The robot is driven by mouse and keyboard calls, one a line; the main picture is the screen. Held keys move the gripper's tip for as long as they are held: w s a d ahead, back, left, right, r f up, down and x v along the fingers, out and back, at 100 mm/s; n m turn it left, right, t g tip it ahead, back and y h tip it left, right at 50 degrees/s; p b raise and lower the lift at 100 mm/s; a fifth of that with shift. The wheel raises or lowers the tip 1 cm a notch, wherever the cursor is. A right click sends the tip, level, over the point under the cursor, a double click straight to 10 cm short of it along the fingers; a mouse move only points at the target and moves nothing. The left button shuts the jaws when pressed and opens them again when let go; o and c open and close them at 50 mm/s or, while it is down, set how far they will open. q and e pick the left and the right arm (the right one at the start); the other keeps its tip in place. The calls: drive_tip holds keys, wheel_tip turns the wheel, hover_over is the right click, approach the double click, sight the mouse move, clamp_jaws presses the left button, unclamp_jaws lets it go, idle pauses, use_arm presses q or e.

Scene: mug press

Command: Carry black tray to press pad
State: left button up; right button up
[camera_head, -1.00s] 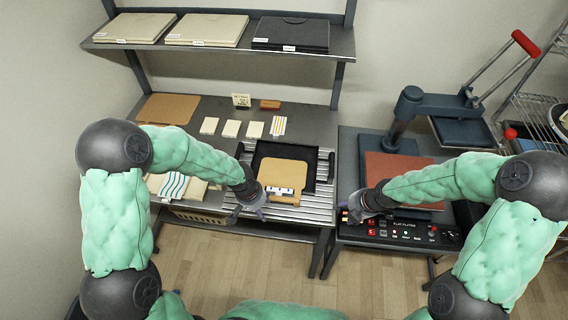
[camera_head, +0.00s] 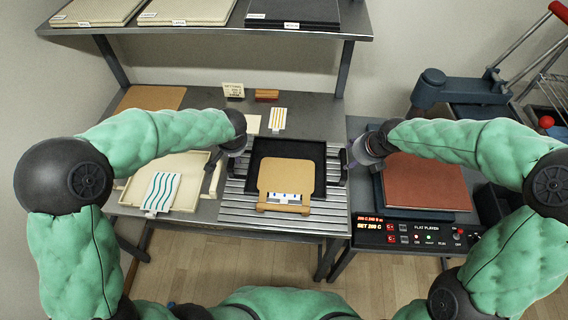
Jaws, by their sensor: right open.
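The black tray (camera_head: 318,158) lies on a slatted metal rack on the left table, with a tan board (camera_head: 285,177) on it. The board has a wooden front edge and a small patterned strip. The tray has a dark handle at each side. My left gripper (camera_head: 229,166) is at the tray's left handle; its fingers are too small and covered to judge. My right gripper (camera_head: 346,163) is open at the right handle, apart from or just around it; I cannot tell which. The press pad (camera_head: 425,182) is a red-brown square on the flat press to the right.
The slatted rack (camera_head: 270,213) extends in front of the tray. A cream tray (camera_head: 183,165) with a striped sheet (camera_head: 163,192) lies to the left. The press control panel (camera_head: 420,235) is at the front right. The shelf (camera_head: 200,33) holds several boards overhead.

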sight(343, 162)
use_arm(q)
drive_tip(key=shift+x, duration=5.65)
use_arm(e)
drive_tip(key=shift+x, duration=5.6)
use_arm(q)
clamp_jaws()
use_arm(e)
clamp_jaws()
use_arm(q)
drive_tip(key=shift+r, duration=0.1)
